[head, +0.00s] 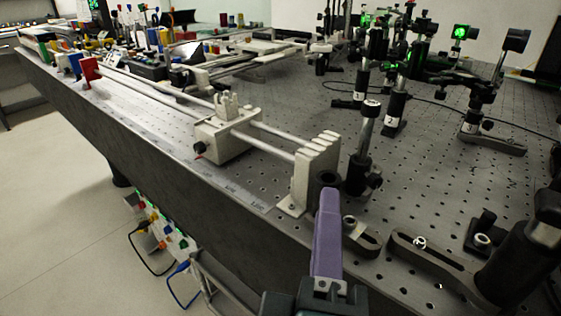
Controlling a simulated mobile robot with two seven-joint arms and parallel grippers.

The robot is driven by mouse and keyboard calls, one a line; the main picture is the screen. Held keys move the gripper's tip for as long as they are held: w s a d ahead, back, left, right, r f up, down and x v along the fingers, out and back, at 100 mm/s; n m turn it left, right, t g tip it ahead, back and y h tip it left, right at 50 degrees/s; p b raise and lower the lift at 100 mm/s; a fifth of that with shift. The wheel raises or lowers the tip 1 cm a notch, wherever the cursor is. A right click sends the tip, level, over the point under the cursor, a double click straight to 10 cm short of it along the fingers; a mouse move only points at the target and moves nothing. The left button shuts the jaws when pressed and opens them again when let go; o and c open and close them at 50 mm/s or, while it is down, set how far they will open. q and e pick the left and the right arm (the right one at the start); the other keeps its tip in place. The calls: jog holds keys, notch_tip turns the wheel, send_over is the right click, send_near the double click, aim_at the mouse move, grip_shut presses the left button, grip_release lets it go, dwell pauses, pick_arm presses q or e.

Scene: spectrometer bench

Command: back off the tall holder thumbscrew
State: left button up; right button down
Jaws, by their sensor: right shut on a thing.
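My right gripper (328,192) reaches up from the bottom edge of the head view. A long purple finger shows, and its tip is at a black upright holder (327,178) with an open round top. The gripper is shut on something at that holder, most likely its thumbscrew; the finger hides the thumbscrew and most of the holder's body. The holder's slotted base (362,238) shows to the right of the finger, with a screw in it. My left gripper is not in view.
A shorter black holder (357,180) with a steel post stands just behind. A white rail end block (314,170) is close on the left. A slotted bar (440,262) and a large black holder (525,250) are at right. The perforated table (440,170) has clear patches between mounts.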

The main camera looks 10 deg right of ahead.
jog(key=c, duration=0.8)
grip_release()
jog(key=shift+s, duration=0.1)
jog(key=b+v, duration=0.1)
jog(key=v, duration=0.8)
jog(key=shift+s+b, duration=0.3)
jog(key=shift+s, duration=0.05)
jog(key=shift+a, duration=0.15)
